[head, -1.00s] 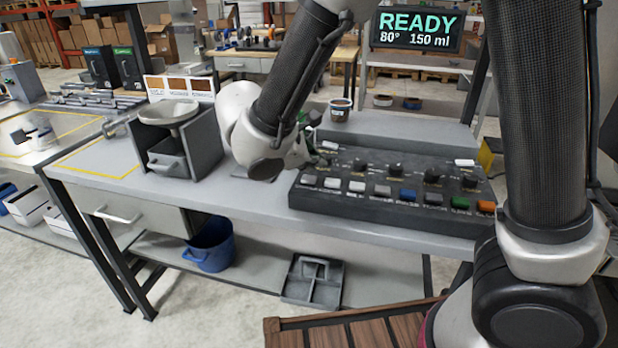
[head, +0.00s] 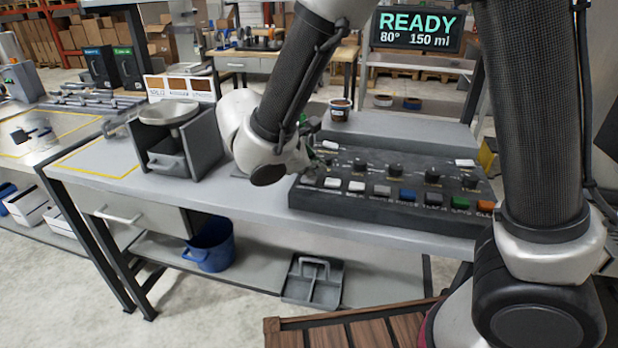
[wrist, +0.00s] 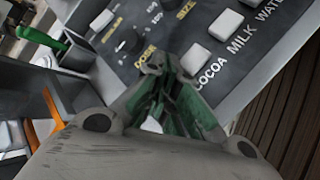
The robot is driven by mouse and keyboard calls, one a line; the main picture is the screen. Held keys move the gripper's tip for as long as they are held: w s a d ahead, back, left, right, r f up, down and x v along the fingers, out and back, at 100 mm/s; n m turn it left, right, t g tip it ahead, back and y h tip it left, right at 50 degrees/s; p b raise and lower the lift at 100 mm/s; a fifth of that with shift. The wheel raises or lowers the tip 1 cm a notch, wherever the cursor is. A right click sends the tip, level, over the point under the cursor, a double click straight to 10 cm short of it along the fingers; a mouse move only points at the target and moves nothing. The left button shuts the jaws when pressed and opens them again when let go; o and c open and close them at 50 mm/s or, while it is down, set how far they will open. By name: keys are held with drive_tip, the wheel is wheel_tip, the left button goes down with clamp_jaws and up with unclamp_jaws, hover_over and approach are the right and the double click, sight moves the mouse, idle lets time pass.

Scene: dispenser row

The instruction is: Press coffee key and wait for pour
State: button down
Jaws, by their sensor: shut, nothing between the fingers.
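The dark key panel (head: 390,170) lies on the bench with a front row of coloured keys and several black knobs behind. In the wrist view, white keys labelled COCOA (wrist: 195,60) and MILK (wrist: 226,25) show; WATER is at the edge. I read no COFFEE label; my gripper hides the panel beside COCOA. My gripper (wrist: 163,68) is shut and empty, its tips over the panel beside the COCOA key. I cannot tell whether they touch it. In the head view it is at the panel's left end (head: 315,157). The display (head: 417,30) reads READY, 80°, 150 ml.
A cup (head: 340,110) stands on the grey raised ledge (head: 395,127) behind the panel. A grey box unit with a round dish (head: 169,112) stands left of my wrist. A blue bucket (head: 210,246) and a grey caddy (head: 313,280) are on the lower shelf.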

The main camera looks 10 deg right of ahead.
sight(312, 179)
drive_tip(key=shift+f, duration=0.25)
drive_tip(key=shift+r, duration=0.1)
idle(0.5)
drive_tip(key=shift+r, duration=0.8)
drive_tip(key=shift+r, duration=2.5)
